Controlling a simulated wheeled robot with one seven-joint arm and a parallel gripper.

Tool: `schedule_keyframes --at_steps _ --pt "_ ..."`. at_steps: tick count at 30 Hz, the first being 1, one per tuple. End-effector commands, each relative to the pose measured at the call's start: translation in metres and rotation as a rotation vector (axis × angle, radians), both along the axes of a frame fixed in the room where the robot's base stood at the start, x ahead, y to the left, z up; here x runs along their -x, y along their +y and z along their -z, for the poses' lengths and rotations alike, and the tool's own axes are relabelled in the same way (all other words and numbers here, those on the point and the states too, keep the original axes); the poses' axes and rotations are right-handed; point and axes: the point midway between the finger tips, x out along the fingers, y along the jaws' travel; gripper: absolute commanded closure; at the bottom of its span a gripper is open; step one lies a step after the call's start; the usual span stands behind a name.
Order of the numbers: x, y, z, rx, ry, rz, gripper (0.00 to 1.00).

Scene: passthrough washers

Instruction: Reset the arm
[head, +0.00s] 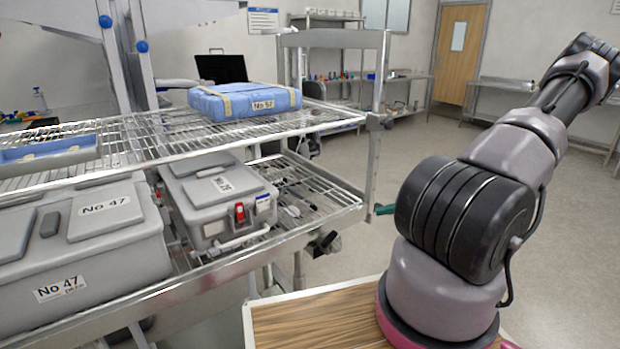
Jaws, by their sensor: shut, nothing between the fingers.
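My arm (515,155) rises from its pink-ringed base at the lower right of the head view. It leans up and to the right, over open floor, clear of the wire rack. Its highest visible joint is near the upper right edge. My gripper is not in view, and the part of the arm that bears it cannot be made out.
A wire rack (165,135) stands at left. Its upper shelf holds a blue wrapped pack (245,103) and a blue tray (45,153). Grey cases (215,195) marked No 47 (75,245) sit below. A wooden surface (320,322) is in front. Floor at right is clear.

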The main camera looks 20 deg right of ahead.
Motion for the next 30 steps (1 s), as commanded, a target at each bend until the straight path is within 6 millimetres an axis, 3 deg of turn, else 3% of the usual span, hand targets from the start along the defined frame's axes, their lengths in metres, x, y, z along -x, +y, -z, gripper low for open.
schedule_keyframes --at_steps 5,11,21,30 --pt "0.0 0.004 -0.01 0.034 0.038 -0.033 1.0" --pt "0.002 0.021 -0.052 0.183 0.194 -0.128 1.0" --pt "0.01 0.063 -0.152 0.509 0.398 -0.14 1.0" --pt "0.034 0.111 -0.25 0.739 0.412 0.008 1.0"
